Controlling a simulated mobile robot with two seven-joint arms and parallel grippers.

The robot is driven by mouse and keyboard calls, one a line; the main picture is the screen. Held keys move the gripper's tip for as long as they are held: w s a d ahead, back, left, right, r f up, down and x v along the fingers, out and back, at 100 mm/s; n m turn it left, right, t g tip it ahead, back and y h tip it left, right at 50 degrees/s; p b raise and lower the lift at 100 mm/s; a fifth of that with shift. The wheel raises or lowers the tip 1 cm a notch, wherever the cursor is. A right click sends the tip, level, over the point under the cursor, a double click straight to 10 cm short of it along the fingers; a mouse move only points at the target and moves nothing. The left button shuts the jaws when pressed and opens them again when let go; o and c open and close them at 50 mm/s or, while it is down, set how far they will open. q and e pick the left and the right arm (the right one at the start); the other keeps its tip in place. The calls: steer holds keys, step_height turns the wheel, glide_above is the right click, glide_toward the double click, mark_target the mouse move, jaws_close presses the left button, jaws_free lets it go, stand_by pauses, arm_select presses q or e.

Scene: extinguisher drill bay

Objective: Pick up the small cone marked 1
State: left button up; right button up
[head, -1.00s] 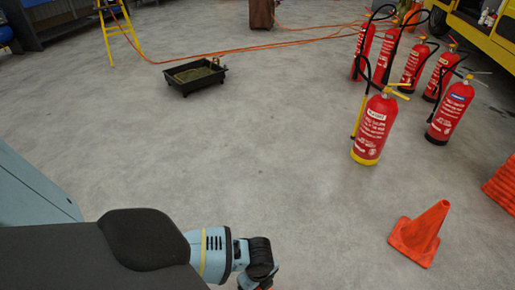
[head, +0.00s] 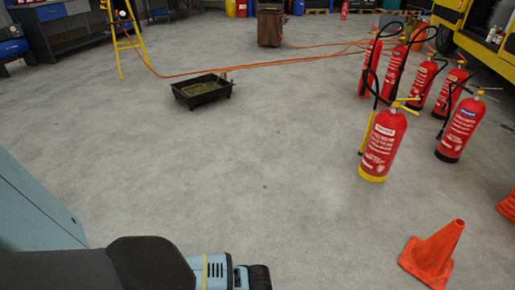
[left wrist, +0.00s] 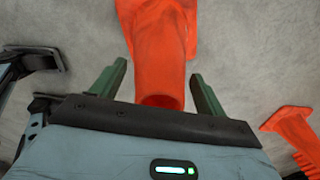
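An orange cone (head: 433,257) stands on the floor at the lower right of the head view, its tip leaning to the right in the picture. No number can be read on it. In the left wrist view an orange cone (left wrist: 160,50) fills the middle, its open narrow end towards my gripper; I cannot tell for sure that it is the same cone. My left gripper (left wrist: 162,80) is open, one green finger on each side of the cone, with no clear contact. In the head view only my left arm shows, its gripper out of frame. My right gripper is not identifiable.
Several red extinguishers stand at the right, the nearest with a yellow base (head: 382,145). More orange cones (head: 508,205) sit at the right edge, and stacked orange shapes (left wrist: 292,126) show in the wrist view. A black tray (head: 202,92) lies further back. The middle floor is clear.

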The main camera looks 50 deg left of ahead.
arm_select(q)
steer(key=c, duration=1.2)
arm_select(e)
steer(key=shift+s, duration=0.4)
arm_select(q)
steer(key=shift+r, duration=0.1)
